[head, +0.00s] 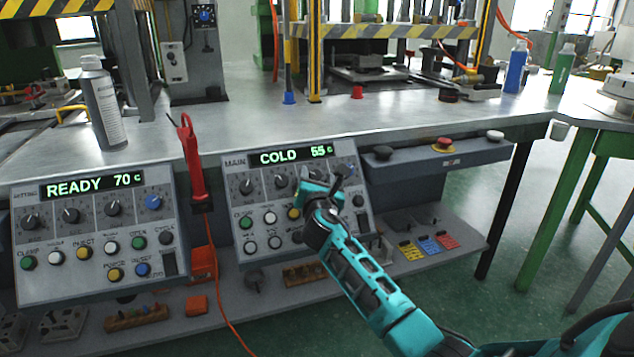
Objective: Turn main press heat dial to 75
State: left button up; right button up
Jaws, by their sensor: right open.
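A blue dial (350,168) at the right end is partly hidden by my right gripper. My right gripper (322,182) is open in front of the right half of the dial row. Whether it touches a dial cannot be told. It also hides some buttons. My left gripper is not in view.
A second panel (85,285) on the left reads READY 70 C. A red tool (191,160) with a cord hangs between the panels. A red stop button (443,143) sits right of the main panel.

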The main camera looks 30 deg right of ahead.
jog(key=shift+c, duration=0.3)
jog(key=c, duration=1)
